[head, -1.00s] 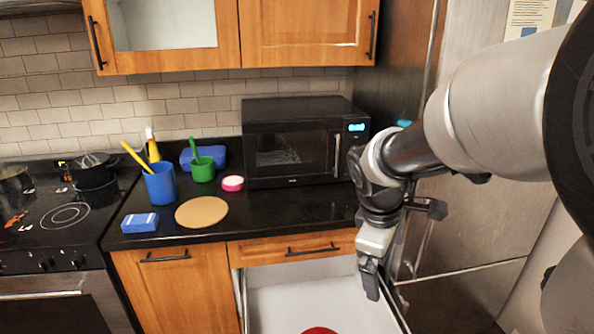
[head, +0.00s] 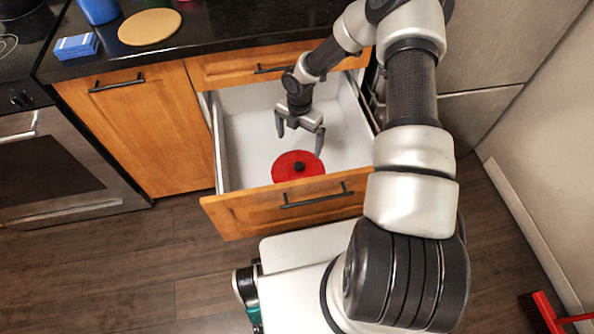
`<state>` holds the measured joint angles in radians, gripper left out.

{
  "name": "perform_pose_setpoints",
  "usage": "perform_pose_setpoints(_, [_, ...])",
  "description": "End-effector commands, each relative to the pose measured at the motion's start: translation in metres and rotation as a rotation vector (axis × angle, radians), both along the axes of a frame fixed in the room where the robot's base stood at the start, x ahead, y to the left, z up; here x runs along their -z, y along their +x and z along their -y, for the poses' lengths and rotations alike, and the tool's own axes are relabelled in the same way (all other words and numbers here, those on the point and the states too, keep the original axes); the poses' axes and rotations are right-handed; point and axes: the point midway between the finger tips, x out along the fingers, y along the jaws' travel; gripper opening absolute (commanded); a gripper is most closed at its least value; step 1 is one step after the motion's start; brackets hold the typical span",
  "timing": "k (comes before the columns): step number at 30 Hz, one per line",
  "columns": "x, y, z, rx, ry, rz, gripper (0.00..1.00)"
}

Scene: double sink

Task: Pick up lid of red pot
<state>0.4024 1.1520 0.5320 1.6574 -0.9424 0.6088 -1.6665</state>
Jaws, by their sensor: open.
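The red lid (head: 288,172), round with a black knob (head: 299,167) in its middle, lies in the open drawer, close to the drawer's front panel. Whether a pot is beneath it cannot be told. My gripper (head: 299,143) reaches down into the drawer, above and behind the lid. Its two fingers are spread apart with nothing between them. The right fingertip shows near the lid's right edge; I cannot tell whether it touches.
The white-lined drawer (head: 243,137) is pulled out, with its wooden front (head: 232,215) facing me. A dark counter (head: 205,40) overhangs behind it, holding a tan round board (head: 149,26) and a blue box (head: 77,46). A red broom (head: 545,312) lies at lower right.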

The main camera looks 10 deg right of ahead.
Motion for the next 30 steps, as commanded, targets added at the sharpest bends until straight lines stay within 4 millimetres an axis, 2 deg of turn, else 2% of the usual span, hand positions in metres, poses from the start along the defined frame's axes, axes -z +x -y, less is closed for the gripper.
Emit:
perform_pose_setpoints(1, [0.016, -0.002, -0.001, 0.000, 0.001, -0.004, 1.00])
perform_pose_setpoints(3, [0.032, -0.001, -0.001, 0.001, 0.001, -0.004, 1.00])
perform_pose_setpoints(10, [0.079, -0.001, -0.001, 0.003, 0.001, -0.004, 1.00])
perform_pose_setpoints(13, [0.092, -0.001, -0.001, 0.003, 0.001, -0.002, 1.00])
perform_pose_setpoints(20, [0.107, -0.001, -0.001, 0.003, 0.001, -0.002, 1.00])
perform_pose_setpoints(27, [0.143, 0.001, -0.002, 0.005, 0.000, -0.003, 1.00])
perform_pose_setpoints(30, [0.150, 0.001, -0.002, 0.005, -0.001, -0.001, 1.00])
